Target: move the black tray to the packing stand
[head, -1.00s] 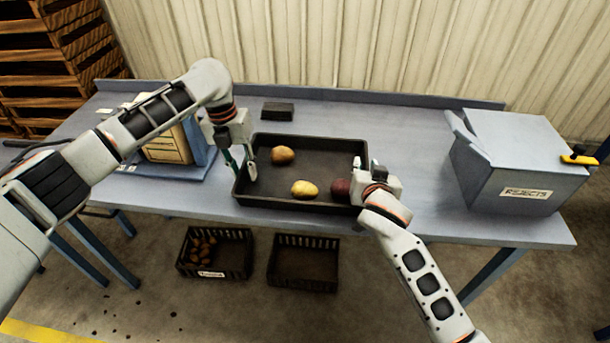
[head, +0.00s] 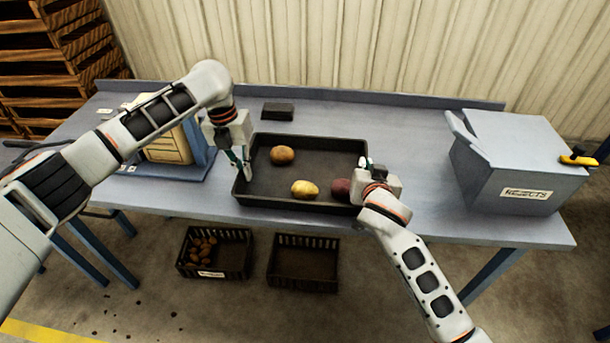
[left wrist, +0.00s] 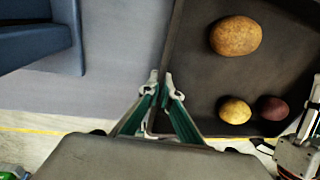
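The black tray (head: 300,142) lies flat on the blue-grey table and holds two yellow-brown potatoes (head: 282,155) (head: 304,189) and a dark red one (head: 341,188). My left gripper (head: 245,174) is at the tray's left wall. In the left wrist view its fingertips (left wrist: 160,78) are close together, one on each side of that wall, shut on it. My right gripper (head: 366,162) is at the tray's right wall with its fingers close together, apparently shut on the rim; its hand covers part of that wall. No packing stand can be identified for certain.
A grey rejects box (head: 525,150) stands at the table's right. A blue stand with a yellowish sack or carton (head: 168,145) is at the left. A dark block (head: 277,111) lies behind the tray. Two black crates (head: 215,272) (head: 303,284) are on the floor in front.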

